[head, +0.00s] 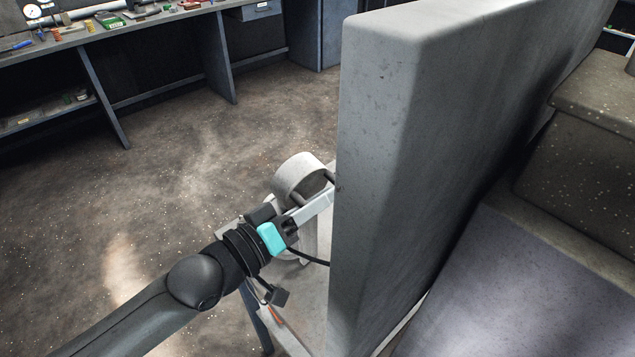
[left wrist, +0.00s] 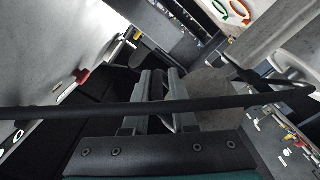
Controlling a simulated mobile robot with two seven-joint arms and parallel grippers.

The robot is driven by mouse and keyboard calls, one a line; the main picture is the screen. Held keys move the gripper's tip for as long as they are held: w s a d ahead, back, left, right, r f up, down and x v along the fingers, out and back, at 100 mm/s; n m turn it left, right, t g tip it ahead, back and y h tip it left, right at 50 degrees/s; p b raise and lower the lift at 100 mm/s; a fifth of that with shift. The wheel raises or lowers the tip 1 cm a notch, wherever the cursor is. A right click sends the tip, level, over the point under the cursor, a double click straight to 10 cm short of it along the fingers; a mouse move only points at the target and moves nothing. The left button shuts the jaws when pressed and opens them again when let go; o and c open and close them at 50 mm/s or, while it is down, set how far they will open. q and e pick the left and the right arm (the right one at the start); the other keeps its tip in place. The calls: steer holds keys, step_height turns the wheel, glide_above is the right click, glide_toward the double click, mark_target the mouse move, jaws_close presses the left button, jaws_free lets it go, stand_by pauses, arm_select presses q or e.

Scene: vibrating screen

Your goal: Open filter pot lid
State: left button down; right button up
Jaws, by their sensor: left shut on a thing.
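My left gripper (head: 322,201) reaches in from the left, its fingers beside a grey round part (head: 297,174) that looks like the filter pot lid. A short dark rod sticks out of this part towards the tall grey wall. In the left wrist view the fingers (left wrist: 165,88) are close together, with a grey rounded surface (left wrist: 212,88) next to them. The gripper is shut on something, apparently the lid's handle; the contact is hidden. Grey pot-like parts below are mostly covered by the gripper. My right gripper is not in view.
A tall grey wall-like panel (head: 400,150) stands close to the right of the gripper. A light stand (head: 312,295) lies below. A workbench (head: 100,35) with tools is at the back left. The floor (head: 190,130) between is clear.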

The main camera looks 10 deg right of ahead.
arm_select(q)
steer(key=shift+s+d+r+m, duration=0.25)
steer(key=shift+s+m, duration=0.05)
steer(key=shift+m, duration=0.2)
steer(key=shift+f, duration=0.1)
steer(key=c, duration=0.9)
jaws_free()
steer(key=shift+s, duration=0.15)
steer(key=shift+o, duration=0.3)
steer(key=shift+f, duration=0.1)
steer(key=shift+f, duration=0.1)
steer(key=v, duration=1.5)
steer(key=shift+f, duration=0.1)
